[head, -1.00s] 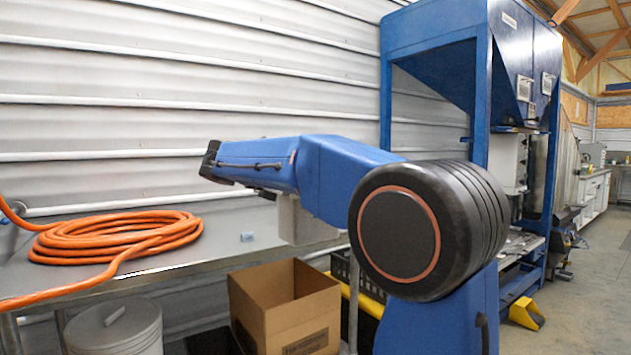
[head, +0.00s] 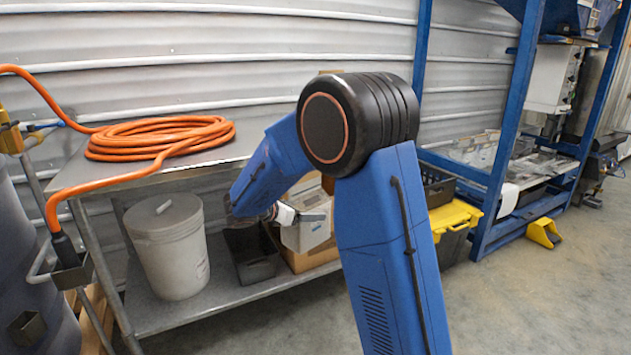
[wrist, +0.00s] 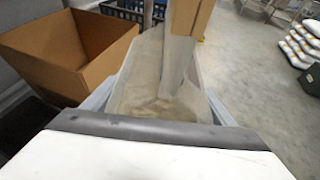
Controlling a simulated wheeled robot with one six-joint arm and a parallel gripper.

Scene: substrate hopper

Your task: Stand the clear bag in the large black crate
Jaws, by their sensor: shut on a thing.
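In the wrist view, my gripper (wrist: 158,98) is shut on the clear bag (wrist: 145,82), a see-through, slightly cloudy bag. The bag is between the pale fingers, and a brown panel stands close behind it. In the head view, my gripper (head: 308,216) points down and right beside the arm. A pale shape below it seems to be the bag (head: 305,235), in front of the cardboard box. The large black crate (head: 437,190) is partly hidden behind my arm, near the yellow-lidded tote. A dark slatted crate (wrist: 124,10) shows beyond the bag in the wrist view.
An open cardboard box (wrist: 50,42) is left of the bag. A small black bin (head: 250,262) and white bucket (head: 170,245) stand on the lower shelf. An orange hose (head: 160,138) lies on the bench. The yellow-lidded tote (head: 455,215) is right of my arm; floor is clear in front.

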